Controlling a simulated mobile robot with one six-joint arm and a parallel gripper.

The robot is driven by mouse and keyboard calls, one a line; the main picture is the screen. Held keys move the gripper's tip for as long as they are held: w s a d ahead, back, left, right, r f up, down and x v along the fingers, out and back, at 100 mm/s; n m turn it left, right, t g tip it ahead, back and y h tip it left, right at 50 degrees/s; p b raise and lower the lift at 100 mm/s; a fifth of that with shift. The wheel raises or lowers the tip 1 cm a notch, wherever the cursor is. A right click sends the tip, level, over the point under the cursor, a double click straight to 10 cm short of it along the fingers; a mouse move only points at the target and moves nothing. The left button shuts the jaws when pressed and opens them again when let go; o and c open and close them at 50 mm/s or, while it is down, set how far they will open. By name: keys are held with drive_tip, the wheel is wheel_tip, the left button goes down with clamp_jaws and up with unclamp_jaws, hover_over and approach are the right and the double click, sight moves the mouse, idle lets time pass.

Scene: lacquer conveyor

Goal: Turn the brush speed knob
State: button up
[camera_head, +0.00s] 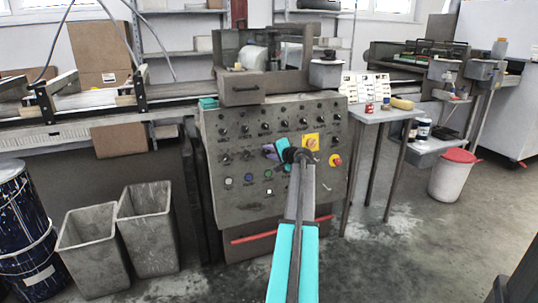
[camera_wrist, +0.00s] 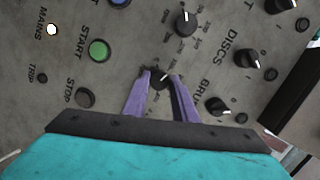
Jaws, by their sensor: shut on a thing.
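A grey control panel (camera_head: 231,187) with rows of black knobs stands ahead. My gripper (camera_head: 290,155) is at the panel's middle right in the head view, and its arm hides part of the face. In the wrist view, the two purple fingers of my gripper (camera_wrist: 160,77) are shut on a small black knob (camera_wrist: 158,79) with a pale pointer mark. I cannot tell which knob this label belongs to.
A green START button (camera_wrist: 99,50) and a dark STOP button (camera_wrist: 85,97) sit left of the fingers. A side table (camera_head: 382,114) stands right; two grey bins (camera_head: 148,229) stand left.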

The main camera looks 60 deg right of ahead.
drive_tip(key=n+b, duration=0.1)
drive_tip(key=n, duration=0.2)
drive_tip(key=n+g+h, duration=0.1)
drive_tip(key=n, duration=0.2)
drive_tip(key=n+g+b, duration=0.1)
drive_tip(key=n, duration=0.2)
drive_tip(key=shift+w+a+r+n+h+b, duration=0.1)
drive_tip(key=shift+w+r+n+h+b, duration=0.2)
drive_tip(key=shift+n, duration=0.1)
idle(0.4)
drive_tip(key=o, duration=1)
drive_tip(key=shift+f, duration=0.15)
drive_tip(key=shift+o, duration=0.2)
drive_tip(key=shift+s, duration=0.1)
drive_tip(key=shift+s+a, duration=0.1)
